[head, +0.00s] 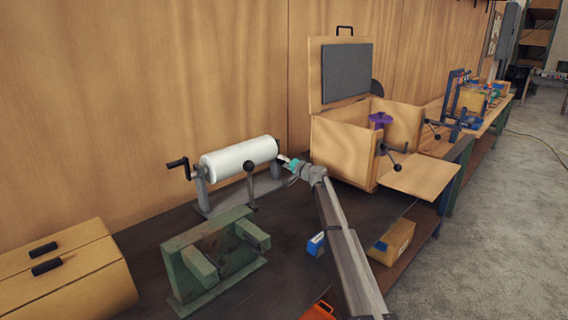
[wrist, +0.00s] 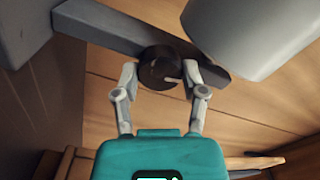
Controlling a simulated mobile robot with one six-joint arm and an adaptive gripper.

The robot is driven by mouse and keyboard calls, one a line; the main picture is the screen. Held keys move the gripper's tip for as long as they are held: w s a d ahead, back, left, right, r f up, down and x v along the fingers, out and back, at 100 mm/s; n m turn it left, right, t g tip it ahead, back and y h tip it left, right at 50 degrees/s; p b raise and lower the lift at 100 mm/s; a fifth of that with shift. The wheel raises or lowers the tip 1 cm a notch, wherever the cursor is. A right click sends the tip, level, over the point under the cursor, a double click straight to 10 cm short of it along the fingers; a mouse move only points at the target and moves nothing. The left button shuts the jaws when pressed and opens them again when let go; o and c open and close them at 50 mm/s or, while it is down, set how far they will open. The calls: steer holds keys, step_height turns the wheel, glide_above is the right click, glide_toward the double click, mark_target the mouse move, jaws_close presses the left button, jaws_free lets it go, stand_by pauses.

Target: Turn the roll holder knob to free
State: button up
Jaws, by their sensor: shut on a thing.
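The roll holder (head: 204,196) stands on the dark bench with a white roll (head: 238,157) across it and a black crank at its left end. The dark round knob (wrist: 158,66) is on the holder's grey bar in the wrist view, with a short pale mark on its lower right. My gripper (head: 283,158) is at the holder's right end. In the wrist view its two fingers (wrist: 160,78) are closed on the knob from either side. The fingers cover the knob's sides, and in the head view the knob cannot be made out clearly.
A black-knobbed lever (head: 250,180) stands just in front of the roll. A green metal fixture (head: 215,258) is nearer on the bench. An open wooden box (head: 345,150) is right of my gripper, and a small blue box (head: 316,243) lies beside my arm.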

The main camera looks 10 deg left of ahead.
steer(key=shift+m, duration=1.3)
steer(key=o, duration=1.1)
steer(key=shift+o, duration=0.2)
steer(key=v, duration=1.2)
